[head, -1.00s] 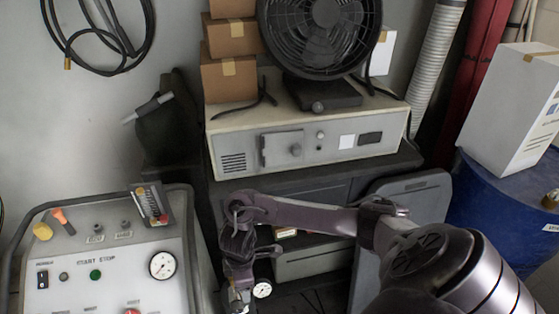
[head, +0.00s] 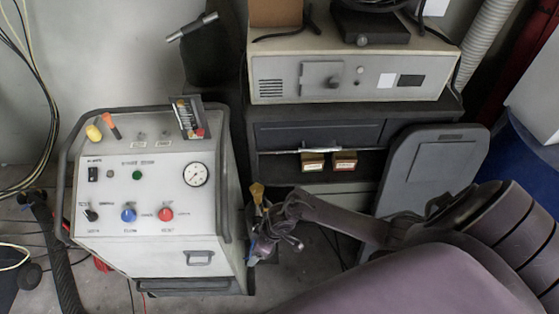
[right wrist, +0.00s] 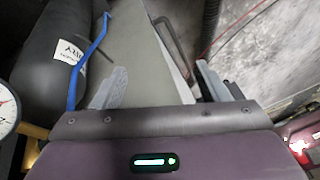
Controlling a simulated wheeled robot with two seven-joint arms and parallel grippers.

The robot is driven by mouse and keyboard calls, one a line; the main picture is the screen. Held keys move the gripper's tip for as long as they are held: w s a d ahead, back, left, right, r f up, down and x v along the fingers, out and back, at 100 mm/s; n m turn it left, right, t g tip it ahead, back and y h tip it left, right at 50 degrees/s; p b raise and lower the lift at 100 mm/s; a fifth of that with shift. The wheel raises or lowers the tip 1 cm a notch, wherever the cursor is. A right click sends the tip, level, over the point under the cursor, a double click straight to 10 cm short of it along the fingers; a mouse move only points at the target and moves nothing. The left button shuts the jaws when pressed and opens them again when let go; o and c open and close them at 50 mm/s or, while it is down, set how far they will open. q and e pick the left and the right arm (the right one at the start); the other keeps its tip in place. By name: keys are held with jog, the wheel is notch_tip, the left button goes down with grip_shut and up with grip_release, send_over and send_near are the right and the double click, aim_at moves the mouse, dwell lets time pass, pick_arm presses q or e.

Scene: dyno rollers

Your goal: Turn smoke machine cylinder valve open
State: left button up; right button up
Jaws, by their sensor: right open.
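The smoke machine (head: 150,190) is a pale cabinet with knobs and a gauge, at left in the head view. A brass piece (head: 257,192), which may be the cylinder valve, shows beside its right side. In the right wrist view a dark cylinder (right wrist: 55,65) lies at upper left, with a blue bar along it. Brass parts (right wrist: 32,132) and a gauge (right wrist: 6,108) show at the left edge. My right gripper (head: 265,248) is low beside the cabinet; in the right wrist view it (right wrist: 160,84) is open, with a pale panel beyond its fingers. My left gripper is out of view.
A dark shelf (head: 320,135) with a grey unit (head: 345,75) on top and small boxes (head: 328,162) inside stands behind. A grey panel (head: 432,175) leans at right. Cables and a dark hose (head: 60,260) lie at left.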

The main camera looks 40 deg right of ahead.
jog(key=s+d+f+m+t+h, duration=0.1)
jog(key=s+d+f+m, duration=0.1)
jog(key=s+f, duration=0.6)
jog(key=shift+s+f+m, duration=0.4)
jog(key=shift+f+m, duration=0.1)
jog(key=shift+f, duration=1)
